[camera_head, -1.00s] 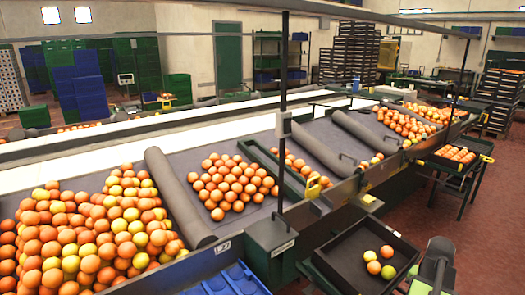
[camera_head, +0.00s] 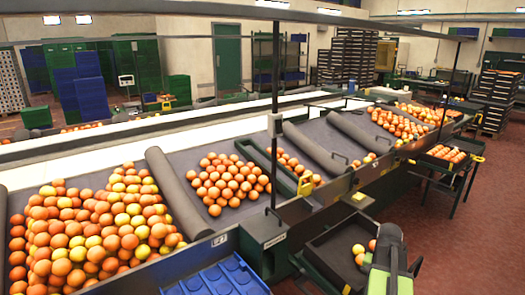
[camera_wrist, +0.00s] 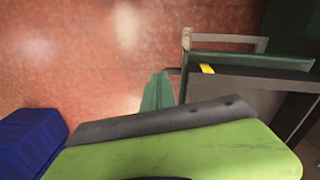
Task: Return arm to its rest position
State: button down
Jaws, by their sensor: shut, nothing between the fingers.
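My arm, lime green and dark grey, rises at the lower right of the head view, in front of a black tray (camera_head: 325,238). The tray holds a few orange and yellow fruits (camera_head: 359,248), partly hidden by my arm. In the wrist view my gripper (camera_wrist: 160,122) shows as a grey strip along a lime green body across the bottom. It is shut and empty, above the red floor. The fingertips are not clear in the head view.
A grey belt carries several piles of oranges (camera_head: 228,180), split by grey rollers (camera_head: 180,192). A blue crate (camera_head: 215,279) stands at the front; blue plastic (camera_wrist: 32,140) shows at the wrist view's left. Red floor (camera_head: 465,235) is clear at right.

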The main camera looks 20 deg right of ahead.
jog(key=w+a+r+n+p, duration=0.2)
jog(key=w+a, duration=0.3)
jog(key=a, duration=0.5)
jog(key=w+a+r+n+p, duration=0.25)
jog(key=w+a, duration=0.35)
jog(key=a, duration=0.4)
jog(key=a+r+n+p, duration=0.2)
jog(key=a+n, duration=0.5)
jog(key=a, duration=1.4)
jog(key=shift+r, duration=0.5)
jog(key=shift+s, duration=0.1)
